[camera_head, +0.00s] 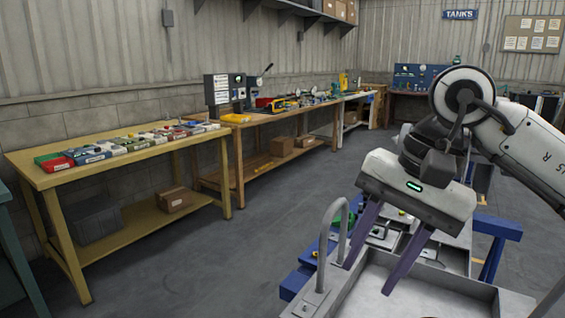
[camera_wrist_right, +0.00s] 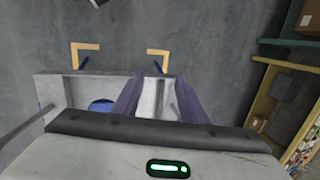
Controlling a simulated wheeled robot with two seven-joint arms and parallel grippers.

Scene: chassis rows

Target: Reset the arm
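My right arm (camera_head: 535,150) reaches in from the right in the head view. Its gripper (camera_head: 367,280) points down with two purple fingers spread apart and nothing between them. The fingers are over a grey metal tray or cart top (camera_head: 425,295) with a raised handle; I cannot tell whether they touch it. In the right wrist view the same open gripper (camera_wrist_right: 155,82) shows over a grey tray edge (camera_wrist_right: 55,88). My left gripper is in neither view.
A wooden bench (camera_head: 120,155) with several small bins stands at the left. A second bench (camera_head: 265,118) with tools stands behind it. Blue framed fixtures (camera_head: 495,228) lie close beyond my right gripper. The grey floor (camera_head: 230,260) between is clear.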

